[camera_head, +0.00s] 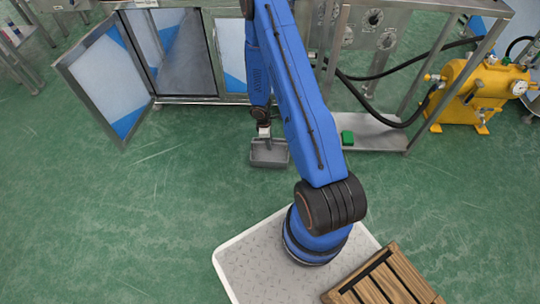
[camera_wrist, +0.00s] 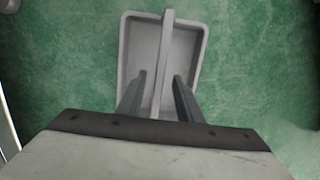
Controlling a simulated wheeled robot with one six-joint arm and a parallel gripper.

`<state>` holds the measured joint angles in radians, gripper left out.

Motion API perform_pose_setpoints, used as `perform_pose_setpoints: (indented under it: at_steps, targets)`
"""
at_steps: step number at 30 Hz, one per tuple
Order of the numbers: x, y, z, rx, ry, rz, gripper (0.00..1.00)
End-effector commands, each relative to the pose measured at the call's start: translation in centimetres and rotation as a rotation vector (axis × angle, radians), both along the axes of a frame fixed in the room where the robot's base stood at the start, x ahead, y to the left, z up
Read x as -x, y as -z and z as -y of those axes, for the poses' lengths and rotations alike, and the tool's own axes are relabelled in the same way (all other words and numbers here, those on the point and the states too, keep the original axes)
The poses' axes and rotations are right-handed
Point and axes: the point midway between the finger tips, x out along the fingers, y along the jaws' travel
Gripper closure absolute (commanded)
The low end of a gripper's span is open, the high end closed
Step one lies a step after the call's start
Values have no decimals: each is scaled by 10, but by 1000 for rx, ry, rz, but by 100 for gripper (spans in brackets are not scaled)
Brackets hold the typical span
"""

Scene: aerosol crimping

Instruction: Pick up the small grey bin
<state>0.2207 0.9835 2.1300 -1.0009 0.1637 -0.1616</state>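The small grey bin (camera_head: 269,157) is below the end of my arm in the head view, in front of the cabinet. I cannot tell for sure whether it rests on the floor. In the wrist view the bin (camera_wrist: 185,42) is a shallow tray with a raised bar-like handle (camera_wrist: 166,40) along its middle. My gripper (camera_wrist: 160,75) is open, with one finger on each side of the handle and a visible gap on both sides. In the head view my gripper (camera_head: 264,134) is just above the bin and partly merges with it.
A metal cabinet (camera_head: 187,98) with an open door (camera_head: 105,82) stands behind the bin. A yellow machine (camera_head: 478,92) and hoses are farther right. Green floor (camera_head: 120,220) lies clear at left.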

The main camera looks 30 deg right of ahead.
Motion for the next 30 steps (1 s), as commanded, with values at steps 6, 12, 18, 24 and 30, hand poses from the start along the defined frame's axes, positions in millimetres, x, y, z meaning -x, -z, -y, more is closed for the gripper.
perform_pose_setpoints:
  at_steps: [6, 12, 18, 24, 30]
  targets:
    - [1, 9, 1, -1, 0, -1, 67]
    - [2, 30, 5, -1, -1, -1, 67]
    - [4, 47, 7, 0, -1, -2, 67]
    - [4, 53, 8, 0, -1, 1, 67]
    - [4, 53, 8, 0, 0, 1, 67]
